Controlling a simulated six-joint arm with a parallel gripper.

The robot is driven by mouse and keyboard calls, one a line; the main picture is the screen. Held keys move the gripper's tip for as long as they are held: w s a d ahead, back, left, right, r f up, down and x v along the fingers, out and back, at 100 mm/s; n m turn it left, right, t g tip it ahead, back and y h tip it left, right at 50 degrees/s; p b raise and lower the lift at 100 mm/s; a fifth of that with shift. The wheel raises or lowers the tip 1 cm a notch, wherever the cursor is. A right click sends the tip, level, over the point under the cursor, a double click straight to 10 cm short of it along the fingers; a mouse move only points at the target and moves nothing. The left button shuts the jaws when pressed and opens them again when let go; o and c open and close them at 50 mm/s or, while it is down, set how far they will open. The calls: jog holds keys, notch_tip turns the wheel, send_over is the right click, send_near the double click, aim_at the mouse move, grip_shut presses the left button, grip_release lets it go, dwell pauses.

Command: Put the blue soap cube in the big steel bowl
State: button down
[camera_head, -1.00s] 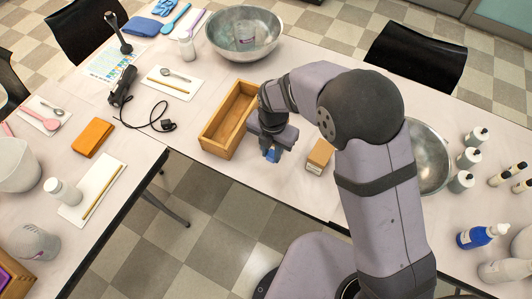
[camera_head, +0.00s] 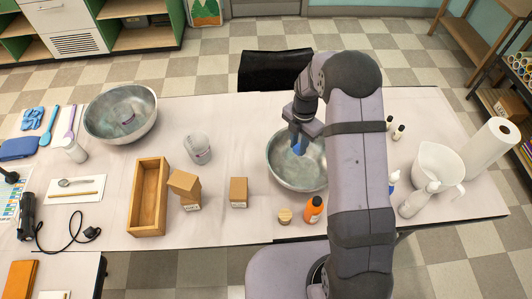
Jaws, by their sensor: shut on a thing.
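My gripper (camera_head: 298,138) is shut on the blue soap cube (camera_head: 299,148), of which only a small part shows below the fingers. The cube appears over the inside of a steel bowl (camera_head: 283,172) right of the table's middle; its height above the bowl's bottom is hard to tell. My arm hides the bowl's right side. A second steel bowl (camera_head: 93,128) stands at the back left with a clear cup in it. Which of the two bowls is bigger is hard to tell.
A wooden box (camera_head: 148,196), cardboard boxes (camera_head: 185,183) and (camera_head: 238,192), and a clear beaker (camera_head: 197,148) stand to the left. An orange bottle (camera_head: 313,209) and a small round jar (camera_head: 285,216) stand in front of the bowl. A white pitcher (camera_head: 436,168) is at right.

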jog(key=shift+n, duration=0.7)
jog(key=shift+w+d+r, duration=0.65)
jog(key=shift+w+d, duration=0.05)
jog(key=shift+d, duration=0.2)
jog(key=shift+w+d+r, duration=0.65)
jog(key=shift+w+d, duration=0.05)
jog(key=shift+d, duration=0.2)
jog(key=shift+f, duration=0.15)
notch_tip(320, 180, down, 11)
jog(key=b, duration=0.7)
jog(key=c, duration=1.4)
grip_release()
jog(key=shift+c, duration=0.2)
jog(key=shift+r, duration=0.2)
